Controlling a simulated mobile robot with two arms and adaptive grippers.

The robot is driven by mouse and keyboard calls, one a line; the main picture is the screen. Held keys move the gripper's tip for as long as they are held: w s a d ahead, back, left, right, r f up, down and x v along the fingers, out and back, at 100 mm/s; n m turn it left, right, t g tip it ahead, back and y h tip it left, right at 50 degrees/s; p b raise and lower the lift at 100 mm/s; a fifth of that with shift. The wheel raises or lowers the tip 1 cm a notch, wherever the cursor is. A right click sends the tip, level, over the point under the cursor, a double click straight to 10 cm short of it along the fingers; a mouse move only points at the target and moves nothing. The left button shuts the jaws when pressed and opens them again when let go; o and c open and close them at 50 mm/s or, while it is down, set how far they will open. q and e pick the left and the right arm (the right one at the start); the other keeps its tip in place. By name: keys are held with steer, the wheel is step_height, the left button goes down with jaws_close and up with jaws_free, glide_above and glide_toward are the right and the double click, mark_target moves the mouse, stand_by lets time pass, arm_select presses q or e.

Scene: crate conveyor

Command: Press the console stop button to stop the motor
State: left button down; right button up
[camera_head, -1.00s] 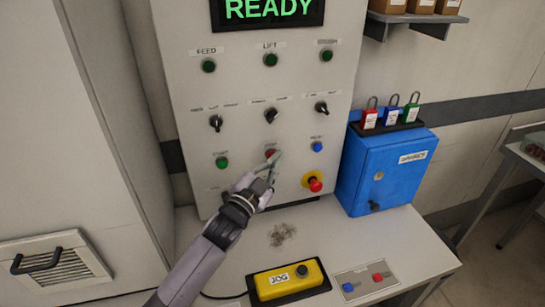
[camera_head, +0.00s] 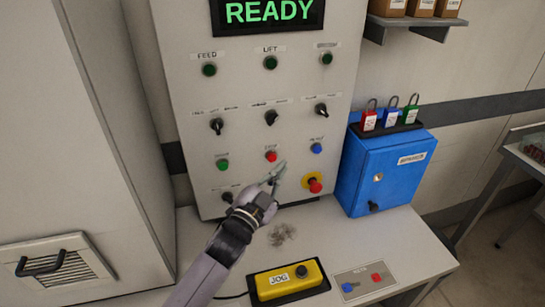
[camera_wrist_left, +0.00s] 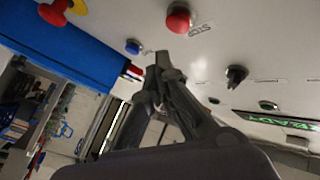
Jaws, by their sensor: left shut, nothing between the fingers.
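The red stop button (camera_head: 271,156) sits on the grey console panel (camera_head: 290,20), between a green button (camera_head: 222,164) and a blue button (camera_head: 316,148). In the left wrist view the red stop button (camera_wrist_left: 178,18) has a label beside it. My left gripper (camera_head: 278,172) is shut and empty, its tips just below and to the right of the button, apart from it. In the left wrist view the gripper (camera_wrist_left: 163,58) points toward the panel below the button. The console display (camera_head: 268,12) reads READY in green. My right gripper is not in view.
A red emergency mushroom button (camera_head: 315,185) on a yellow base is close, to the right of the gripper. A blue box (camera_head: 380,175) with padlocks stands at the right.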

arm_select(q)
steer(key=s, duration=0.1)
steer(key=s+d, duration=0.1)
steer(key=s, duration=0.1)
steer(key=shift+p, duration=0.35)
stand_by(0.5)
